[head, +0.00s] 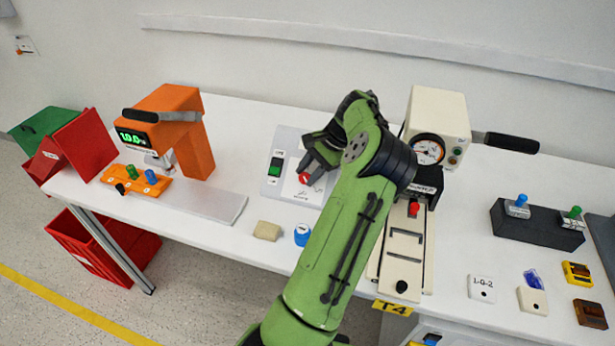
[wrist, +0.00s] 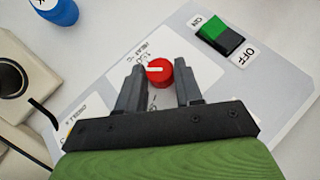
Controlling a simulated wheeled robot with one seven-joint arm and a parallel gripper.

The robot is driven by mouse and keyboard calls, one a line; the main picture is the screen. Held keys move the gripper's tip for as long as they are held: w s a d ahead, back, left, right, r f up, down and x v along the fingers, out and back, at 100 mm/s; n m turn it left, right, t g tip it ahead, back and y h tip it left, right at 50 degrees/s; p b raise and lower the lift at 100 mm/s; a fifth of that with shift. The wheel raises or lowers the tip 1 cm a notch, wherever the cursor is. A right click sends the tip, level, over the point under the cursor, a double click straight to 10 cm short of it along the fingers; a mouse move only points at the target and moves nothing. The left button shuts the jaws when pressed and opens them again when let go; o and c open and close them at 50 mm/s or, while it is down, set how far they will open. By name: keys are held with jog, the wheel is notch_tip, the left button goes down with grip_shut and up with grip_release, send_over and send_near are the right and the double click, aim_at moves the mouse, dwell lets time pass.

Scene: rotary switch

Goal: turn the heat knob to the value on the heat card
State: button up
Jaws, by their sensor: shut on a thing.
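The red heat knob (wrist: 159,71) sits on a light grey panel (wrist: 100,118) marked HEAT. Its white pointer line lies nearly level across its top in the wrist view. Printing around the knob is partly hidden by my fingers and too small to read fully. My gripper (wrist: 160,84) is shut on the knob, one finger on each side. In the head view the knob (head: 304,178) shows beside my gripper (head: 311,172).
A green on/off switch (head: 275,167) sits left of the knob on the panel. An orange press (head: 190,135) stands further left, a cream press with a gauge (head: 436,113) just right of my arm. A blue cap (head: 302,234) and beige block (head: 267,230) lie in front.

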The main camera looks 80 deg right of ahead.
jog(key=shift+s+a+f+m+t+h+b, duration=0.1)
jog(key=shift+m+t+h+b, duration=0.2)
jog(key=shift+m+t, duration=0.15)
jog(key=shift+s+a+f+m+t+h+b, duration=0.1)
jog(key=shift+m+t+h+b, duration=0.1)
jog(key=shift+m+t+b, duration=0.2)
jog(key=o, duration=1)
jog(key=shift+r, duration=0.1)
notch_tip(320, 180, up, 10)
jog(key=p, duration=0.3)
jog(key=shift+p, duration=0.35)
